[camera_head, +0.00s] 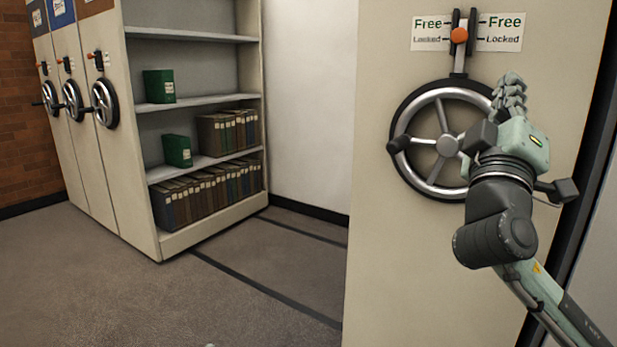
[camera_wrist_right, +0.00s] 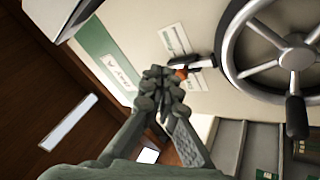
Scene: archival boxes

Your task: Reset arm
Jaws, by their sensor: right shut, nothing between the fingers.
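My right gripper (camera_head: 508,90) is raised in front of the near shelving unit's end panel (camera_head: 390,270), at the right edge of the spoked handwheel (camera_head: 397,112). Its fingers are shut and empty, pointing up below the Free/Locked lever. In the right wrist view the gripper (camera_wrist_right: 160,82) shows its fingertips together, with the lever and its orange knob (camera_wrist_right: 181,73) just beyond them. In the head view the lever's orange knob (camera_head: 459,35) sits between the Free and Locked labels, and the lever points up. My left gripper is not in view.
Several shelving units with handwheels (camera_head: 105,103) stand at the left. Open shelves hold dark binders (camera_head: 190,200) and green boxes (camera_head: 159,86). An open aisle with dark floor rails (camera_head: 260,287) lies between them and the near unit. The carpet at left front is clear.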

